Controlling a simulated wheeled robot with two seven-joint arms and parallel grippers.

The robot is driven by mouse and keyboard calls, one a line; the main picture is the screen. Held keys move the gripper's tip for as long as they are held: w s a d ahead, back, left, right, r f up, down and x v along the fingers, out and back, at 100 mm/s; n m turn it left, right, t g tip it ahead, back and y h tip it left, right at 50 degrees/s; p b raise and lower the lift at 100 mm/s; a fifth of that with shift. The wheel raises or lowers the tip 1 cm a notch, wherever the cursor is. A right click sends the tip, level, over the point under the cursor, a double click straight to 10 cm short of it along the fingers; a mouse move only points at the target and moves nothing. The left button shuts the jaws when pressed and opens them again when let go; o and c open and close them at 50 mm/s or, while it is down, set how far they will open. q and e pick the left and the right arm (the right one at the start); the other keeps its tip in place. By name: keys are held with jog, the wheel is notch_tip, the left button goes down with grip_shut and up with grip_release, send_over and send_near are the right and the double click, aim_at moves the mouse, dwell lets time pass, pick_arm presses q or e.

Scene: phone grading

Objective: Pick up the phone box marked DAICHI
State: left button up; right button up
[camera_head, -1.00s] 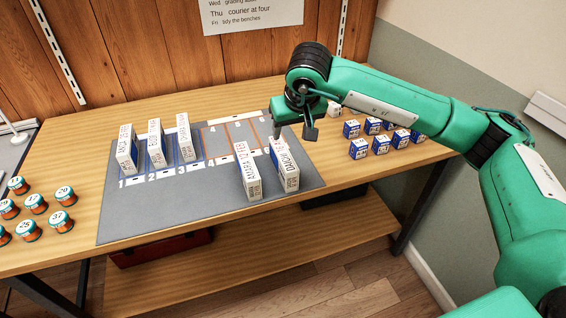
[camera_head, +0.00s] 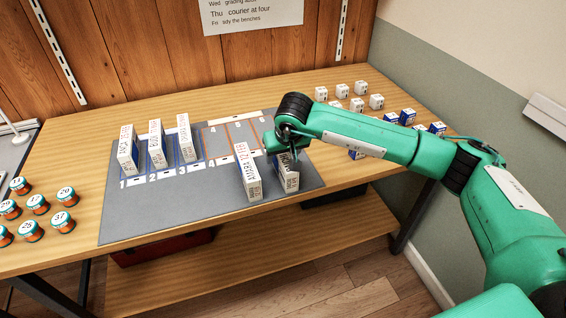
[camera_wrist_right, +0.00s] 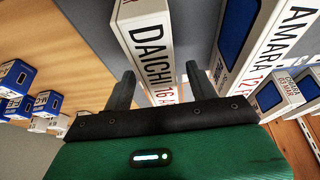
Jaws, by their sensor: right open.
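The DAICHI phone box (camera_head: 289,183) stands upright near the front right of the grey mat (camera_head: 190,212), partly hidden by my right gripper. In the right wrist view the DAICHI box (camera_wrist_right: 150,55) shows its lettered white edge between my fingers. My right gripper (camera_head: 287,150) is at the top of this box. In the wrist view its fingers (camera_wrist_right: 160,88) are apart, one on each side of the box, and it is open. I cannot tell whether either finger touches it. My left gripper is not in view.
The AMARA box (camera_head: 248,172) stands close beside it on the left; it also shows in the wrist view (camera_wrist_right: 275,45). Three boxes, one of them here (camera_head: 156,147), stand in the blue slots. Orange-lined slots (camera_head: 232,135) are empty. Small cubes (camera_head: 376,101) lie right, numbered jars (camera_head: 38,204) left.

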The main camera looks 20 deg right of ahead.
jog(key=shift+c, duration=0.2)
jog(key=shift+r, duration=0.1)
jog(key=c, duration=1.2)
